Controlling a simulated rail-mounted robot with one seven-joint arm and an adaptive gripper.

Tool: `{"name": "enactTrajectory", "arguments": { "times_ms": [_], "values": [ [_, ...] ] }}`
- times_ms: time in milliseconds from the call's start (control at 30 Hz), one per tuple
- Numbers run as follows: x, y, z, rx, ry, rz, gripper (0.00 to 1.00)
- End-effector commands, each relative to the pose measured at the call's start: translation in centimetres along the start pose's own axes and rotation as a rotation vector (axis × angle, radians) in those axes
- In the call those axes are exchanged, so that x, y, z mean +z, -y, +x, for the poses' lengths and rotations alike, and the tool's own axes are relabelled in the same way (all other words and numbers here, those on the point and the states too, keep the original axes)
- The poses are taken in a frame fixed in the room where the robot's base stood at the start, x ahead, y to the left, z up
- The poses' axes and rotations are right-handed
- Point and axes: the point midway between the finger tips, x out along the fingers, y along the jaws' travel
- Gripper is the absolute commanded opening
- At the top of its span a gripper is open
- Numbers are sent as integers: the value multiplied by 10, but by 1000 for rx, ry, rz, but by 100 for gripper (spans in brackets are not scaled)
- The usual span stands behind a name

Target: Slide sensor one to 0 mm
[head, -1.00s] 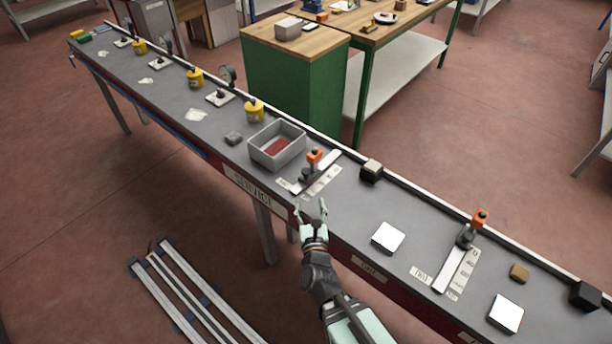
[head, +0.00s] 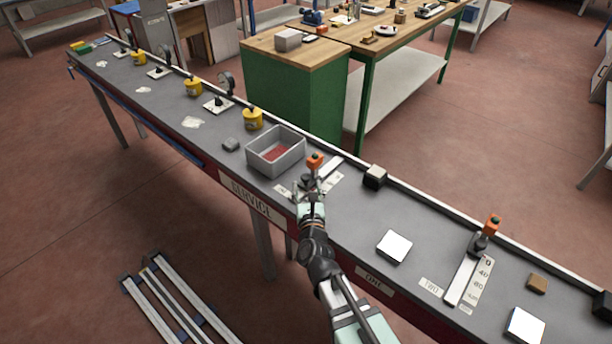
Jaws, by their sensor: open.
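Sensor one (head: 315,161) has an orange block with a dark top on a dark carriage. It stands on a short pale rail (head: 331,168) that runs across the bench beside the grey bin. A white scale strip lies right of the rail; its figures are too small to read and partly covered. My gripper (head: 311,190) is open at the near side of the carriage, its fingers low around or just before the dark base. I cannot tell whether they touch it. The gripper hides the near part of the rail.
A grey bin (head: 259,161) with red contents stands close left. A black block (head: 375,177) and a white plate (head: 394,246) lie to the right. A second sensor (head: 490,226), labelled TWO, stands further right.

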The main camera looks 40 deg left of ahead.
Motion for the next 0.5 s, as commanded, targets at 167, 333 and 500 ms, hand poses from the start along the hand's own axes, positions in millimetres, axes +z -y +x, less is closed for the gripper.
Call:
{"name": "enactTrajectory", "arguments": {
  "times_ms": [167,333,500],
  "values": [
    [2,0,33,-1,0,0,58],
    [1,0,48,-1,0,0,58],
    [0,0,52,0,0,0,58]
  ]
}}
